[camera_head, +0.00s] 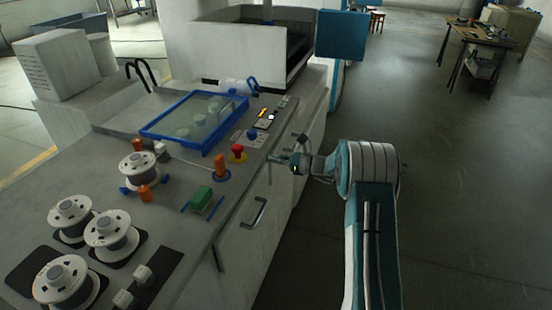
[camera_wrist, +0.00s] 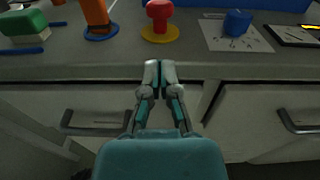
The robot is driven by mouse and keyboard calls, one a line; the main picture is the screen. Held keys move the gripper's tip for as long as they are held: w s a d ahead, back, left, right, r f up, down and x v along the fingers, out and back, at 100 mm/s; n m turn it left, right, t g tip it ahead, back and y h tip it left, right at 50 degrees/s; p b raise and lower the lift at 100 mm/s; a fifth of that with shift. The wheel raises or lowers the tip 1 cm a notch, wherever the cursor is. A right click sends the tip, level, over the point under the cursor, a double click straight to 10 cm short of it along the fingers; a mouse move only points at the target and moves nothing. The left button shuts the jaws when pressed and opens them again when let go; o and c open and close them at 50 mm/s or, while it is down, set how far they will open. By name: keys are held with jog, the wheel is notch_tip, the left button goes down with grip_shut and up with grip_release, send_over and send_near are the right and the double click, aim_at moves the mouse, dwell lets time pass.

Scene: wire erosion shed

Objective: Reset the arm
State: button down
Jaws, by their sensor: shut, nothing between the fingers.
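My gripper (camera_head: 284,160) is at the front edge of the workbench (camera_head: 225,199), beside the cabinet fronts, with my arm reaching in from the right in the head view. In the wrist view my gripper (camera_wrist: 159,68) points at the bench edge with its fingertips together and nothing between them. A red mushroom button (camera_wrist: 160,12) on a yellow base stands on the bench just beyond the fingertips. It also shows in the head view (camera_head: 238,150).
An orange-handled tool (camera_head: 221,167), a green block (camera_head: 201,198), several wire spools (camera_head: 111,236) and a blue-framed tray (camera_head: 155,137) stand on the bench. Drawer handles (camera_head: 254,213) stick out below its edge.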

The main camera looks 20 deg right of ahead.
jog(key=s+a+r+n+g+h, duration=0.25)
jog(key=s+a+r+n, duration=0.3)
jog(key=s, duration=0.35)
jog(key=s+a+r+n+g+h, duration=0.2)
jog(key=s+a+r+n+g, duration=0.2)
jog(key=s+a+r+n, duration=0.25)
jog(key=s+d+r+n+h, duration=0.1)
jog(key=s+d+n+h, duration=0.1)
jog(key=s, duration=0.7)
jog(key=s+d+r+n+t+h, duration=0.1)
jog(key=s+n+h, duration=0.3)
jog(key=s, duration=0.5)
jog(key=s+d+r+n+t+h, duration=0.1)
jog(key=s+d+n+h, duration=0.2)
jog(key=s+n, duration=0.3)
jog(key=s+d, duration=0.1)
jog(key=s, duration=0.3)
jog(key=shift+r, duration=0.2)
jog(key=shift+h, duration=0.25)
